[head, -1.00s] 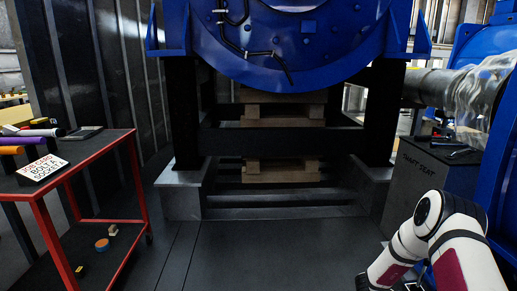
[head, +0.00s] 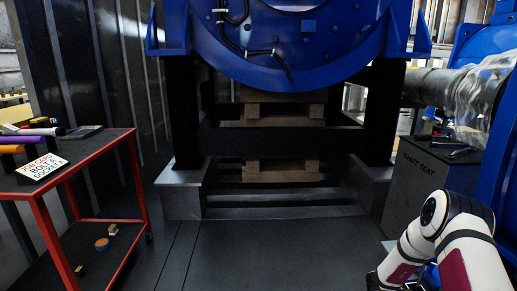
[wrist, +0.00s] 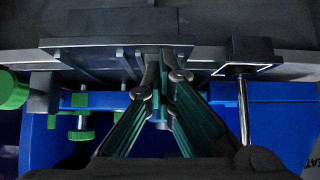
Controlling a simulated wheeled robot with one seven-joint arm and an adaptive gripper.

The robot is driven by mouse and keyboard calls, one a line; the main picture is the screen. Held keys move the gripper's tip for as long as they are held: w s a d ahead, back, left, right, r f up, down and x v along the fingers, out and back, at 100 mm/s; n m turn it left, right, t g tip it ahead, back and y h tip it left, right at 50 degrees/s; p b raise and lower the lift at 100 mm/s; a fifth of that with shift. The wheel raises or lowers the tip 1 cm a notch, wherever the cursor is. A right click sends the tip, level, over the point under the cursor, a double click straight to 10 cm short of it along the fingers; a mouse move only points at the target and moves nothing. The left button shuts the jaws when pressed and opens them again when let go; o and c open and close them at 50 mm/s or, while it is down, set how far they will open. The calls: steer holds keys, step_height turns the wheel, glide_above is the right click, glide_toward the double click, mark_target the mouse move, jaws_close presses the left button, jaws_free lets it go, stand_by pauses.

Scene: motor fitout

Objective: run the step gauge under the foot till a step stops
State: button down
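My gripper (wrist: 162,80) is in the wrist view, its two teal-edged fingers drawn close together. A narrow grey piece (wrist: 163,112) shows between them; it looks like the step gauge, seen nearly end-on, and its steps cannot be made out. The fingertips point at a dark flat block (wrist: 120,48) on a grey ledge, which may be the foot. I cannot tell whether the gauge touches it. In the head view the blue motor (head: 300,45) rests on dark uprights; my gripper is out of that view.
In the wrist view, green knobs (wrist: 80,135) sit at left and a steel stud (wrist: 243,105) under a dark block at right, by a blue beam (wrist: 275,115). In the head view, a red trolley (head: 95,150) stands left and a shaft-seat cabinet (head: 425,185) right. The middle floor is clear.

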steer(key=shift+d+b, duration=0.3)
steer(key=shift+d, duration=1.75)
steer(key=shift+a, duration=0.15)
steer(key=p+v, duration=0.5)
steer(key=v, duration=0.5)
steer(key=shift+a+f+p, duration=0.3)
steer(key=shift+f+p, duration=0.05)
steer(key=shift+f, duration=0.05)
steer(key=shift+w, duration=0.1)
